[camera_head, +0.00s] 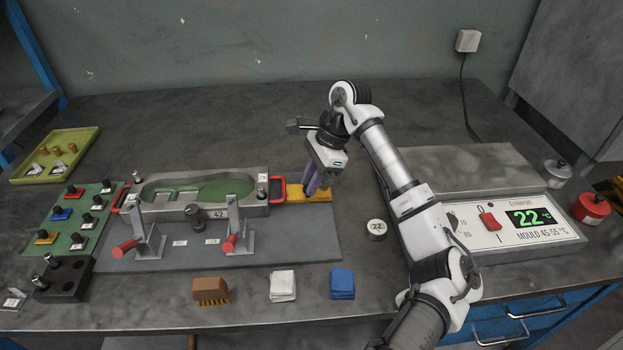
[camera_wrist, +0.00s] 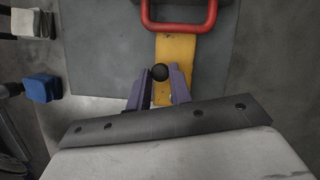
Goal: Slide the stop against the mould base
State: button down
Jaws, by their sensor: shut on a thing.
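The mould base (camera_head: 245,206) is a grey metal block with a green cavity, on a grey plate, with a red handle at each end. The yellow stop (camera_head: 303,195) lies on the plate at its right end, and its inner end passes under the red handle (camera_wrist: 180,24). My gripper (camera_head: 318,186) points down over the stop. In the wrist view, its purple fingers are shut on the stop's black ball knob (camera_wrist: 160,73). The yellow strip (camera_wrist: 178,50) runs up from the fingers toward the mould. Whether stop and mould touch is hidden by the handle.
Two red-handled clamps (camera_head: 232,240) stand at the mould's front. A brush (camera_head: 210,290), a white cloth (camera_head: 283,285) and a blue cloth (camera_head: 342,283) lie in front. A round "22" disc (camera_head: 376,228) lies to the right, near a heater unit (camera_head: 490,220).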

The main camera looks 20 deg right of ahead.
aim_at(289, 198)
jog(key=a+b, duration=0.1)
jog(key=w+a+b, duration=0.1)
jog(key=a, duration=0.1)
jog(key=shift+f, duration=0.1)
jog(key=shift+a, duration=0.1)
jog(key=c, duration=1.3)
grip_release()
jog(key=shift+a, duration=0.15)
jog(key=shift+o, duration=0.2)
jog(key=shift+r, duration=0.2)
jog(key=shift+d+r, duration=0.2)
jog(key=shift+d, duration=0.05)
jog(key=b+v, duration=0.2)
jog(key=v, duration=1.1)
jog(key=shift+r, duration=0.15)
jog(key=shift+s+a, duration=0.1)
